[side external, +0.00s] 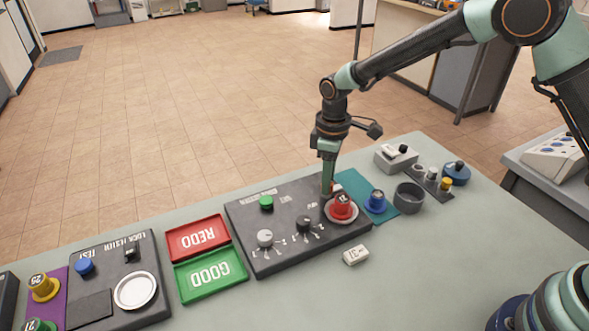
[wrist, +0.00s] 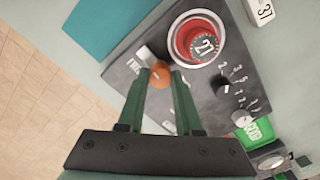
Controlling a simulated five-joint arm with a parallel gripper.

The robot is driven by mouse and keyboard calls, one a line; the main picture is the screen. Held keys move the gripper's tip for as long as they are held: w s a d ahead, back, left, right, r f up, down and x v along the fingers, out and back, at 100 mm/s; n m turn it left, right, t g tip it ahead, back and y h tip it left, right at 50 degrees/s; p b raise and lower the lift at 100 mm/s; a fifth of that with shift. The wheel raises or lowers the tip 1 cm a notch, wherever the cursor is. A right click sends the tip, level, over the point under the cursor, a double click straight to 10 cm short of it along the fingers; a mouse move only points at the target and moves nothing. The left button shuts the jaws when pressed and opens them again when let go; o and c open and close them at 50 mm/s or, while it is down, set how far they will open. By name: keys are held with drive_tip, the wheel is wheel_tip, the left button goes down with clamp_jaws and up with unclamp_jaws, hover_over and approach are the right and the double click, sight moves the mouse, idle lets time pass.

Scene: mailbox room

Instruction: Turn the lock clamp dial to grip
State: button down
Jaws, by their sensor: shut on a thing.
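The dark control panel (side external: 285,245) lies on the table, with a red cylinder marked 27 (side external: 341,206) in its round grey ring. My gripper (side external: 328,188) points down at the panel's far edge, just behind the red cylinder. In the wrist view my gripper (wrist: 160,82) is shut on a small orange-brown round knob (wrist: 160,72), apparently the lock clamp dial. A pale grey piece (wrist: 146,57) shows beside the knob, near partly hidden lettering. The fingers cover part of the dial, so its exact setting cannot be read. In the side view the dial is hidden behind my fingers.
A black knob (side external: 304,223), a grey knob (side external: 265,238) and a green button (side external: 266,203) sit on the panel. A white numbered block (side external: 356,255) lies in front. A blue cylinder (side external: 376,201) and a grey cup (side external: 409,198) stand to the right. REDO and GOOD trays lie left.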

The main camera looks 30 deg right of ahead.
drive_tip(key=shift+m, duration=0.3)
drive_tip(key=m, duration=0.3)
drive_tip(key=shift+m, duration=0.4)
drive_tip(key=m, duration=0.4)
drive_tip(key=shift+r, duration=0.1)
drive_tip(key=m, duration=0.5)
drive_tip(key=shift+m, duration=2.3)
drive_tip(key=shift+w, duration=0.1)
drive_tip(key=c, duration=0.6)
unclamp_jaws()
